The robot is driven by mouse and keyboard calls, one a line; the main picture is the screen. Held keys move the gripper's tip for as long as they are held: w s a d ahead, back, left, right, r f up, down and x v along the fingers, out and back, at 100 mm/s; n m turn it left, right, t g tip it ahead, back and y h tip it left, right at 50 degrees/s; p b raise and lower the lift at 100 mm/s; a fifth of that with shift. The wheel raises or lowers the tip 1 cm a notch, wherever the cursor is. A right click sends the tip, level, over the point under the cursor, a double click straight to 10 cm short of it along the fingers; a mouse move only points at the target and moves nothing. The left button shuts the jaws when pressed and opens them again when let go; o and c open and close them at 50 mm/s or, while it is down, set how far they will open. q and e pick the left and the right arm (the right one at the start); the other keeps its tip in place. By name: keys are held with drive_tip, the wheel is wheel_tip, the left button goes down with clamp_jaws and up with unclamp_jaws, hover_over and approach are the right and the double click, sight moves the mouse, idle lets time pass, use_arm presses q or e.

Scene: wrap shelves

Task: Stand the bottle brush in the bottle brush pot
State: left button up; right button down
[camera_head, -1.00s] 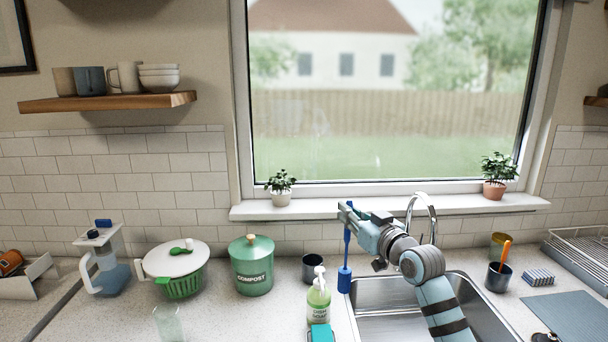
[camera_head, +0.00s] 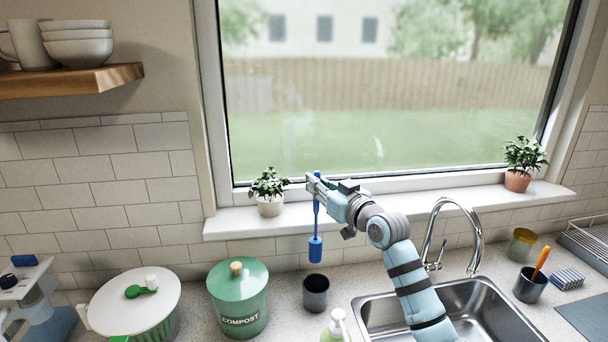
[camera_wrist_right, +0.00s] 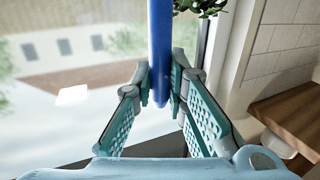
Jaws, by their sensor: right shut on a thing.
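The blue bottle brush (camera_head: 316,247) hangs upright with its bristle head down, its handle in my right gripper (camera_head: 315,183). In the right wrist view the blue handle (camera_wrist_right: 160,50) stands between the two fingers of the right gripper (camera_wrist_right: 162,88), which is shut on it. A small dark grey pot (camera_head: 316,294), which looks like the bottle brush pot, stands on the counter. In the head view the brush head appears just above its rim, apart from it. The pot's inside is mostly hidden. My left gripper is not in view.
A green compost bin (camera_head: 238,300) stands left of the pot and a soap bottle (camera_head: 338,328) in front. The sink (camera_head: 470,308) and faucet (camera_head: 450,228) are to the right. A second dark cup (camera_head: 530,285) holds an orange-handled tool. A potted plant (camera_head: 269,192) sits on the sill.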

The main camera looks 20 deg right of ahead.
sight(317, 212)
drive_tip(key=shift+w, duration=0.15)
drive_tip(key=shift+s+f, duration=0.2)
drive_tip(key=s+f+b, duration=0.1)
drive_tip(key=b, duration=0.1)
drive_tip(key=s+f+b, duration=0.1)
drive_tip(key=f+b, duration=0.1)
drive_tip(key=b, duration=0.1)
drive_tip(key=shift+a+f, duration=0.2)
drive_tip(key=shift+f, duration=0.1)
drive_tip(key=f+b, duration=0.1)
drive_tip(key=w+f+b, duration=0.1)
drive_tip(key=f, duration=0.1)
drive_tip(key=shift+d+f, duration=0.1)
drive_tip(key=shift+f, duration=0.15)
drive_tip(key=f+b, duration=0.3)
drive_tip(key=f, duration=0.1)
drive_tip(key=shift+s+f, duration=0.2)
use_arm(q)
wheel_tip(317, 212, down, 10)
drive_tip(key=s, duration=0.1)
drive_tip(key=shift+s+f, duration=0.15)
use_arm(e)
drive_tip(key=shift+r, duration=0.1)
